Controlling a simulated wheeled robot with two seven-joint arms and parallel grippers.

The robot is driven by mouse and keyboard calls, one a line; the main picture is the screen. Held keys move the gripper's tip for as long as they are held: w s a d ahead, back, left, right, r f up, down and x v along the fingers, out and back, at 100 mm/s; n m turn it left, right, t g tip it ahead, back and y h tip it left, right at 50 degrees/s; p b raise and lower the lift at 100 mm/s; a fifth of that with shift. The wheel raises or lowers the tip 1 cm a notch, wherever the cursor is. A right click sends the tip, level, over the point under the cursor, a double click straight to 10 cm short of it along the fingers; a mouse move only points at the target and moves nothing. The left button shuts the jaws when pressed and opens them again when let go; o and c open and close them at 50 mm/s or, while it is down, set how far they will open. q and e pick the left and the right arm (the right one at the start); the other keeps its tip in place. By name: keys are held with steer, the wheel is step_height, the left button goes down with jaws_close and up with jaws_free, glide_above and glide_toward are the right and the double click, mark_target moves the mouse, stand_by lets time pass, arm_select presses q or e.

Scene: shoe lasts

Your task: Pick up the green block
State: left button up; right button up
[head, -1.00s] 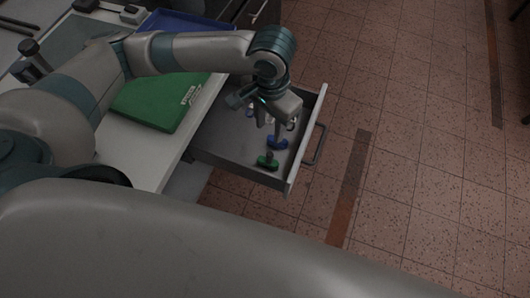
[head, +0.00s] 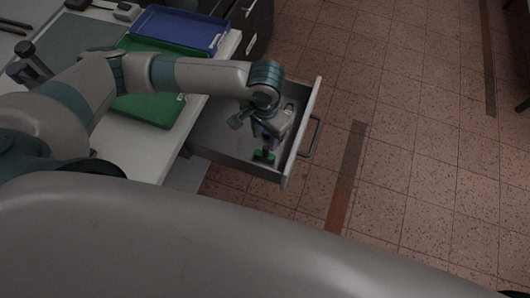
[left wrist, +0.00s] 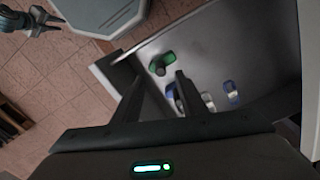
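The green block (head: 263,156) lies on the floor of the open grey drawer (head: 225,146), near its front corner. In the left wrist view the green block (left wrist: 161,63) shows just beyond the fingertips, roughly between them. My left gripper (head: 262,145) is over the drawer, pointing down above the green block. Its two fingers (left wrist: 160,78) are apart with nothing held between them. Whether the fingertips reach beside the block is unclear. A teal and grey part, perhaps my right gripper (left wrist: 36,24), shows small at the wrist view's upper left; its fingers are unclear.
A blue piece (left wrist: 171,91) lies close to the green block, partly behind a finger. Other blue and white pieces (left wrist: 208,101) (left wrist: 231,91) lie deeper in the drawer. Drawer walls are close around the gripper. Green (head: 150,111) and blue (head: 180,29) trays sit on the table.

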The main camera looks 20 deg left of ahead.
mark_target(266, 148)
arm_select(q)
steer(key=shift+f, duration=1.65)
steer(key=shift+f+p, duration=0.5)
steer(key=shift+p, duration=0.1)
step_height(266, 148, down, 3)
steer(key=shift+w+f+p, duration=0.1)
steer(key=shift+p, duration=0.4)
steer(key=shift+f, duration=0.5)
jaws_close()
